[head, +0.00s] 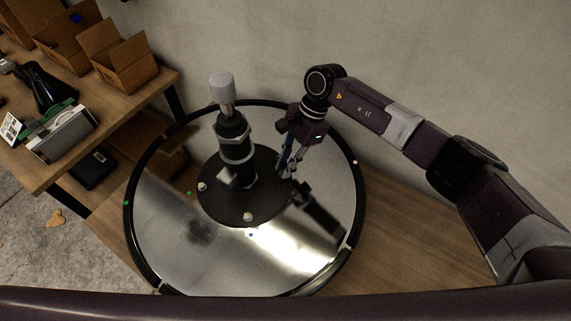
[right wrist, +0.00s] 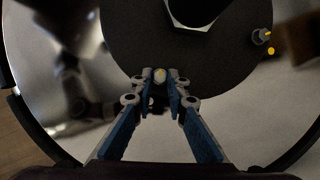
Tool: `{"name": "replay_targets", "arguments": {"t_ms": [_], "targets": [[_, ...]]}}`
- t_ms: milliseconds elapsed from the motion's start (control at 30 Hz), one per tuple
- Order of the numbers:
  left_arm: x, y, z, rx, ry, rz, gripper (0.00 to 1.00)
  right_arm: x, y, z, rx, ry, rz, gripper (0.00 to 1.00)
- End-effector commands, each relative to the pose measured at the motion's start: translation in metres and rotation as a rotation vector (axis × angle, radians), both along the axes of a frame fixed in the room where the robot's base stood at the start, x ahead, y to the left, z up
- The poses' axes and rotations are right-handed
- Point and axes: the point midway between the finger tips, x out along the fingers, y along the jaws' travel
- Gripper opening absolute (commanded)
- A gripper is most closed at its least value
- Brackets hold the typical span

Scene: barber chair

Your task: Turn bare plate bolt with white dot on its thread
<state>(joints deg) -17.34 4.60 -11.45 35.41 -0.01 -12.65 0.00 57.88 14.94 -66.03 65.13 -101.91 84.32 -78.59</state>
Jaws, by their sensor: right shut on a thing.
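The round chair base has a shiny metal disc (head: 165,240) with a black plate (head: 225,209) at its middle. My right gripper (head: 283,173) reaches down to the plate's right edge in the head view. In the right wrist view its fingertips (right wrist: 160,84) are shut on a bolt (right wrist: 160,75) at the edge of the black plate (right wrist: 130,40). The held bolt shows a yellowish mark on top; I cannot make out a white dot on its thread. Other bolts stand at the plate's left (head: 202,186) and front (head: 248,216). My left gripper is not in view.
A black column (head: 234,140) with a grey top (head: 222,87) rises from the plate, left of my gripper. Small coloured dots lie on the disc. A wooden table (head: 75,140) with cardboard boxes (head: 123,60) stands at the left. A wall is behind.

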Motion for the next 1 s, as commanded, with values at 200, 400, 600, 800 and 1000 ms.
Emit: {"name": "replay_targets", "arguments": {"t_ms": [200, 400, 600, 800, 1000], "targets": [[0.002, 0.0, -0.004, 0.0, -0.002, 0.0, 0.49, -0.002, -0.001, 0.0, 0.002, -0.002, -0.142, 0.0], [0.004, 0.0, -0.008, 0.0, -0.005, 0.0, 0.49, -0.004, -0.001, 0.0, 0.003, -0.003, -0.324, 0.0], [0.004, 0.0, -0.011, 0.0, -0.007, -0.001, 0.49, -0.005, -0.001, 0.0, 0.004, -0.005, -0.513, 0.0], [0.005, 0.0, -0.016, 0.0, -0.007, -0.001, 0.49, -0.008, 0.0, 0.0, 0.005, -0.004, -0.703, 0.0], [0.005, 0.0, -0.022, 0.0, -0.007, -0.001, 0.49, -0.009, 0.001, 0.0, 0.005, -0.003, -0.879, 0.0]]}}
